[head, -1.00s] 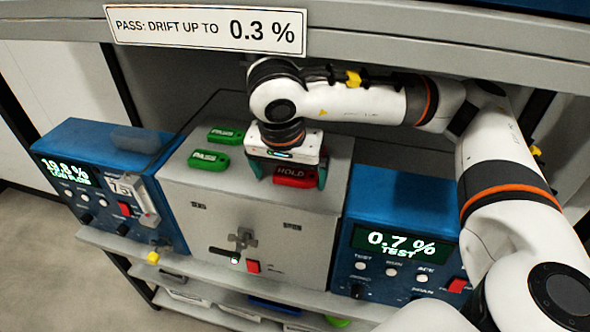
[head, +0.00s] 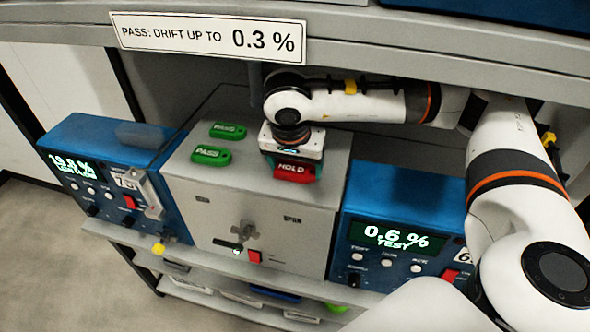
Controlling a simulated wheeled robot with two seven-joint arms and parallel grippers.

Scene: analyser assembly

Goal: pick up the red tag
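The red tag (head: 295,171), marked HOLD, is at the front right of the top of the grey box (head: 325,176). My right gripper (head: 294,164) reaches down over it from behind. Its dark teal fingers stand close against the tag's left and right ends, and it looks shut on the tag. The gripper body hides the tag's rear part. I cannot tell whether the tag still touches the box top. My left gripper is not in view.
Two green PASS tags (head: 211,155) (head: 228,131) lie on the box top to the left. Blue analysers stand left (head: 95,150) and right (head: 400,205) of the box. A shelf edge with a sign (head: 208,38) hangs above my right arm.

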